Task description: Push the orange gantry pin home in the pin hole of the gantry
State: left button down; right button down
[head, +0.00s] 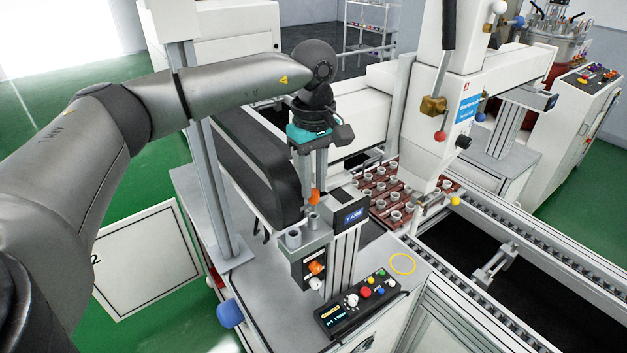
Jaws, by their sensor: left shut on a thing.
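My left gripper (311,199) comes down from above at the middle of the view. It is shut on a small orange piece, which looks like the orange gantry pin (315,196). The pin is mostly hidden by the fingers, just above a grey block with round sockets (294,241). I cannot tell whether its lower end touches a socket. A second orange part (316,267) sits on the front of the post below. The white gantry (430,125) stands to the right behind. I cannot make out its pin hole. My right gripper is not in view.
A small display box (350,212) stands close to the right of the gripper. A button panel (357,303) lies in front. A brown tray of pots (385,190) sits under the gantry by the conveyor rail (530,238). The bench has free room around the yellow ring (402,264).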

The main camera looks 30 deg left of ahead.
aim_at(313, 191)
pick_arm(q)
jog(key=shift+f+b, duration=1.4)
jog(key=shift+f, duration=0.45)
jog(key=c, duration=0.6)
grip_release()
jog(key=shift+r, duration=0.1)
notch_tip(313, 191, up, 15)
jog(key=shift+r+b, duration=0.1)
jog(key=shift+b, duration=0.45)
